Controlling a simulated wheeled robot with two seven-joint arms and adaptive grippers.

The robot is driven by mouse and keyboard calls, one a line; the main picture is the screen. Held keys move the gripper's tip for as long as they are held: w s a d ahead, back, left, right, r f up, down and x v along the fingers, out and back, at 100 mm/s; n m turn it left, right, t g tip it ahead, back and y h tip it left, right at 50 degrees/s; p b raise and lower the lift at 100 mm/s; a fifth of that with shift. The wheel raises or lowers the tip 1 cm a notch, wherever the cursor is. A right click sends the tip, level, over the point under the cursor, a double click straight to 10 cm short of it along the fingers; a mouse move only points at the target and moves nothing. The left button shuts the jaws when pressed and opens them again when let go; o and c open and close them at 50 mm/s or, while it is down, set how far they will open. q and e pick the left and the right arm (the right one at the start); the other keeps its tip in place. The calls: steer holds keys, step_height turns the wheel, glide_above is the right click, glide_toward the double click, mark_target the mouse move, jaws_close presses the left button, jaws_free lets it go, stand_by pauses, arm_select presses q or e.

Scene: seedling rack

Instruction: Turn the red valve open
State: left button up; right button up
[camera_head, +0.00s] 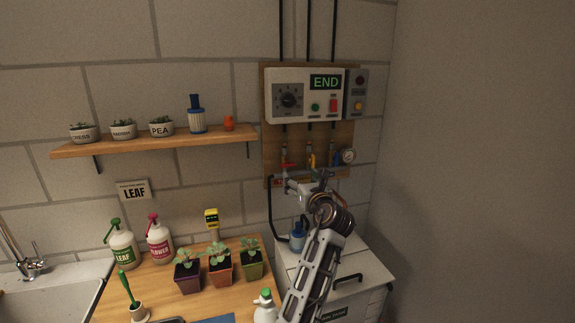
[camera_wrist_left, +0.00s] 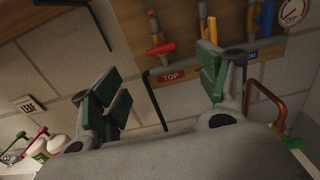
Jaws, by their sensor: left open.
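The red valve (camera_head: 284,166) is on the left pipe of the wooden wall panel, below the control box. In the left wrist view its red handle (camera_wrist_left: 161,48) lies crosswise to its pipe. My left gripper (camera_head: 300,186) is in front of the panel's lower part, near and just below the red valve. In the wrist view the green-padded fingers of my left gripper (camera_wrist_left: 163,88) are wide apart with nothing between them. The red handle shows beyond the gap between the fingers, apart from both. My right gripper is in neither view.
A yellow-orange valve (camera_wrist_left: 211,30) and a blue valve (camera_wrist_left: 265,20) stand right of the red one, handles along their pipes. A gauge (camera_head: 348,156) is farther right. The control box (camera_head: 325,102) reads END. Potted seedlings (camera_head: 220,268) stand lower left.

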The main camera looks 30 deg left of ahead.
mark_target(289, 165)
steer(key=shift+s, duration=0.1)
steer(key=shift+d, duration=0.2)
arm_select(q)
steer(key=p+x, duration=0.1)
steer(key=x, duration=1)
steer(key=shift+w+a, duration=0.2)
steer(key=shift+a, duration=0.05)
steer(key=shift+x, duration=1.05)
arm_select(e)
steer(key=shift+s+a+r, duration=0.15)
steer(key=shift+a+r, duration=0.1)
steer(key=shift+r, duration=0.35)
arm_select(q)
steer(key=c, duration=1)
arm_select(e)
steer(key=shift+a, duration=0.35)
